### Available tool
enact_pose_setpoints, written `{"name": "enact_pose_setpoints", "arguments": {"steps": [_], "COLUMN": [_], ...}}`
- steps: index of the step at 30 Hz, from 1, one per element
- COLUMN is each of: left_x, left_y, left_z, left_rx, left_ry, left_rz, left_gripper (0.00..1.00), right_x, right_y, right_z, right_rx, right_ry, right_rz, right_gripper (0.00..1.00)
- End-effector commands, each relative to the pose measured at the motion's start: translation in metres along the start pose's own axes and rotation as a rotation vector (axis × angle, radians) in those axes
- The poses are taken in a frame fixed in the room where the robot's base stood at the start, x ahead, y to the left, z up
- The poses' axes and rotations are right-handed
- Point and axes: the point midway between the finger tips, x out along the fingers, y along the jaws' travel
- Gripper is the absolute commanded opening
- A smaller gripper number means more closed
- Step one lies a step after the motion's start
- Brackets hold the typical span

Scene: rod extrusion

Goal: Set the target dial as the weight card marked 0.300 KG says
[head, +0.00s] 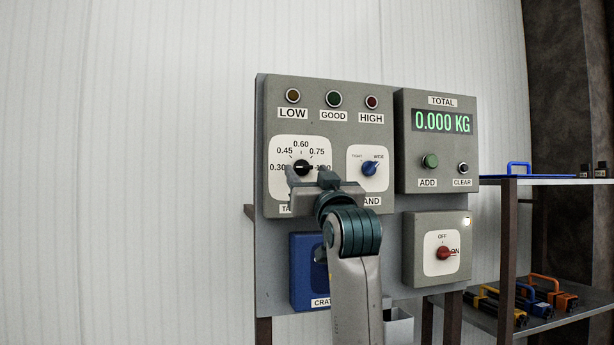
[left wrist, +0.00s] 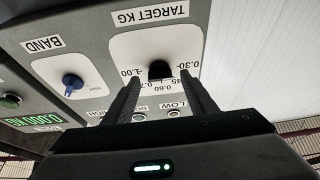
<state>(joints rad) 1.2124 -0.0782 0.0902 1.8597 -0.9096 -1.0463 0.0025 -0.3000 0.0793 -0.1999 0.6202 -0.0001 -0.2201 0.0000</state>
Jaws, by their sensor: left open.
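The target dial is a black knob (head: 302,167) on a white plate in the upper left of the grey panel, with marks from 0.30 at left over 0.60 at top to 1.00 at right. Its pointer is too small to read surely. My left gripper (head: 309,178) is at the dial and hides the plate's lower part and some of its label. In the left wrist view the black knob (left wrist: 160,70) shows upside down between the open fingertips (left wrist: 161,82), with gaps visible on both sides. The weight card marked 0.300 KG is not seen. My right gripper is not in view.
A blue band knob (head: 370,168) is close right of the target dial. The total display (head: 442,121) reads 0.000 KG, above the ADD and CLEAR buttons. A red OFF/ON switch (head: 443,253) sits below it. A shelf (head: 560,181) with handled items stands at right.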

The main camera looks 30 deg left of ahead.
Motion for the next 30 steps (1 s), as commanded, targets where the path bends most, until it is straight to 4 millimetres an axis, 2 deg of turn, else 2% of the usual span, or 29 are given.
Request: {"name": "enact_pose_setpoints", "arguments": {"steps": [13,17,21,30], "left_x": [-0.083,-0.110,-0.126,-0.155], "left_y": [0.001,0.001,0.001,0.001], "left_z": [0.004,0.004,0.003,0.002], "left_rx": [-0.004,-0.004,-0.003,-0.001], "left_ry": [0.001,0.000,0.000,-0.001], "left_rz": [0.004,0.004,0.003,0.002], "left_gripper": [0.52,0.52,0.52,0.52], "right_x": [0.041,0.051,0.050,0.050], "right_y": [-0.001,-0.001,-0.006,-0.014], "right_z": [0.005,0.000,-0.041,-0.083], "right_rx": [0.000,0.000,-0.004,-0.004], "right_ry": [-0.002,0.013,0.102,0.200], "right_rz": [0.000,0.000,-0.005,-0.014], "right_gripper": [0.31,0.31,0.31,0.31]}}
